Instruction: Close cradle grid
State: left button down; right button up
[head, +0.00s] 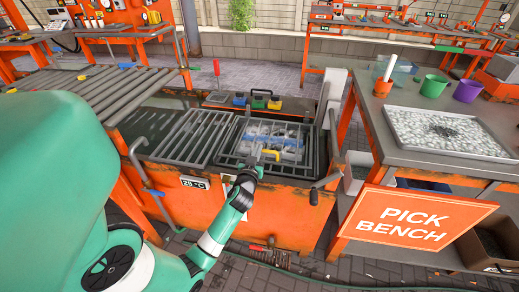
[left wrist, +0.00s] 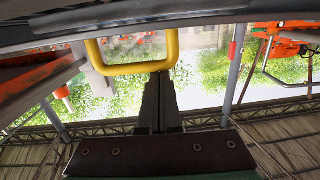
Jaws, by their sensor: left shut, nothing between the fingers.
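An orange tank (head: 282,213) holds a barred metal grid (head: 193,138) on its left side and a framed cradle (head: 222,157) on its right. Pale pieces and blue parts show inside the cradle. A yellow handle (head: 270,154) is at the cradle's front part; it shows as a loop in the left wrist view (left wrist: 132,70). My left gripper (head: 253,168) is at the cradle's front edge, close to the handle. Its dark fingers (left wrist: 159,80) are shut and empty, by the loop's corner; I cannot tell whether they touch it. My right gripper is not in view.
A pick bench (head: 398,152) with a tray of pale pieces (head: 445,132) stands right of the tank. A roller conveyor (head: 95,88) is at the left. Colored blocks (head: 257,101) sit on the tank's back edge. A crank handle (head: 326,181) sticks out at the tank's right.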

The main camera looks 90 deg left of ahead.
pick_arm(q)
notch_tip(320, 180, up, 4)
jog(key=d+p, duration=0.1)
jog(key=p, duration=0.3)
jog(key=d+f+b, duration=0.1)
jog(key=f, duration=0.1)
jog(key=s+d+f+b, duration=0.1)
jog(key=d+f, duration=0.1)
jog(key=d+f+b, duration=0.1)
jog(key=d+f, duration=0.1)
jog(key=f, duration=0.1)
jog(key=shift+s+d+f+b, duration=0.1)
jog(key=shift+s+d+b, duration=0.05)
jog(key=shift+s+b, duration=0.25)
jog(key=shift+d+f, duration=0.3)
jog(key=shift+d, duration=0.05)
jog(key=shift+s, duration=0.1)
